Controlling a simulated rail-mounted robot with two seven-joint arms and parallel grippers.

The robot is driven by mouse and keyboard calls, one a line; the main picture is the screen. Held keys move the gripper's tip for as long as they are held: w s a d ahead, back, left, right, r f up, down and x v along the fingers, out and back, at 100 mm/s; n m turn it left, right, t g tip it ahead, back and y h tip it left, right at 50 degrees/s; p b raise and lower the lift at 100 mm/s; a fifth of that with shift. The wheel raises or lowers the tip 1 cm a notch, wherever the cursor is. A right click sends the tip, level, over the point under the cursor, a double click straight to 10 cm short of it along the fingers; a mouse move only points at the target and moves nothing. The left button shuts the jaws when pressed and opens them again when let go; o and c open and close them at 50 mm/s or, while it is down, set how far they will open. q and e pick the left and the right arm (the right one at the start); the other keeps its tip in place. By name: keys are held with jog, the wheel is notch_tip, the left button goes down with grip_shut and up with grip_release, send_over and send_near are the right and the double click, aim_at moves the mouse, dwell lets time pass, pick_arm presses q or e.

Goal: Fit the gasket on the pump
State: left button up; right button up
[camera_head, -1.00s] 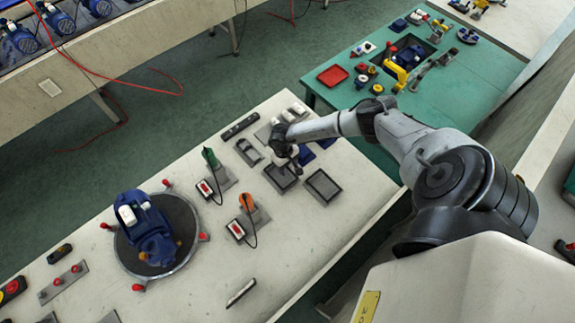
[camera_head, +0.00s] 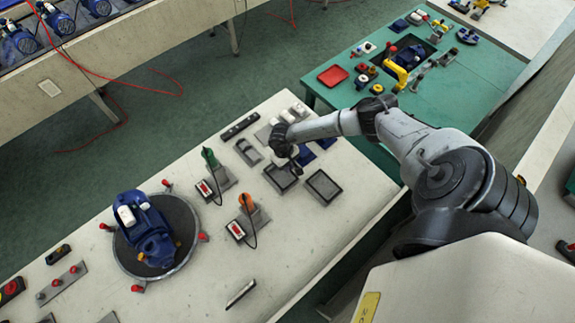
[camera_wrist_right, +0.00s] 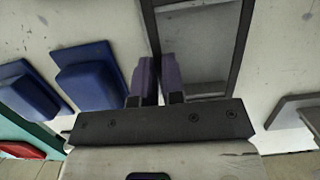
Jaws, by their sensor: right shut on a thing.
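The blue pump (camera_head: 150,235), with white parts on top, sits on the dark round turntable (camera_head: 183,218) at the left of the pale bench. My right gripper (camera_head: 295,166) is over the far side of the bench, at the dark-rimmed left tray (camera_head: 270,175). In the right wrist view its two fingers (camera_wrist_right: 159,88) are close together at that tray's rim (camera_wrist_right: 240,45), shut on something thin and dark. I cannot make out whether this is the gasket, and I see no gasket clearly elsewhere. My left gripper is not in view.
A second dark-rimmed tray (camera_head: 323,187) lies right of the gripper. Blue blocks (camera_wrist_right: 88,75) lie beside it. A green-handled tool (camera_head: 210,158) and an orange-handled tool (camera_head: 246,202) stand in holders between gripper and turntable. The bench's front middle is mostly clear.

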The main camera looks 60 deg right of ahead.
grip_shut()
jog(key=shift+r, duration=0.1)
jog(key=shift+r, duration=0.15)
jog(key=shift+r+p, duration=1.15)
jog(key=shift+r, duration=0.45)
jog(key=shift+r+p, duration=0.4)
jog(key=shift+r, duration=0.25)
